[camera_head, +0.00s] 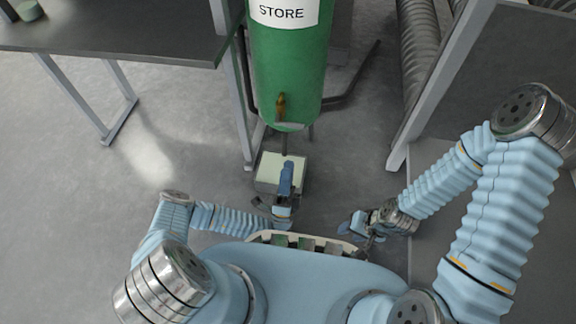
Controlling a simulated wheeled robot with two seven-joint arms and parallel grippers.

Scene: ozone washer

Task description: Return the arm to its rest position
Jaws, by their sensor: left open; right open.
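My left arm comes in from the left. Its gripper (279,203) is open in front of the green tank (287,75), just nearer to me than a pale box (267,171). A blue piece overlaps the box's right side; I cannot tell whether it belongs to the gripper or touches the box. My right arm bends down from the right. Its gripper (352,226) is open, low, and close to the right end of a rack on my front. No held object can be made out in either gripper, though both are small here.
The tank is labelled STORE and has a brass tap (280,105) above the box. A dark table (120,40) stands at the left, and a grey frame (440,85) with ribbed hoses at the right. The pale rack (345,246) holds several dark items. Floor at the left is clear.

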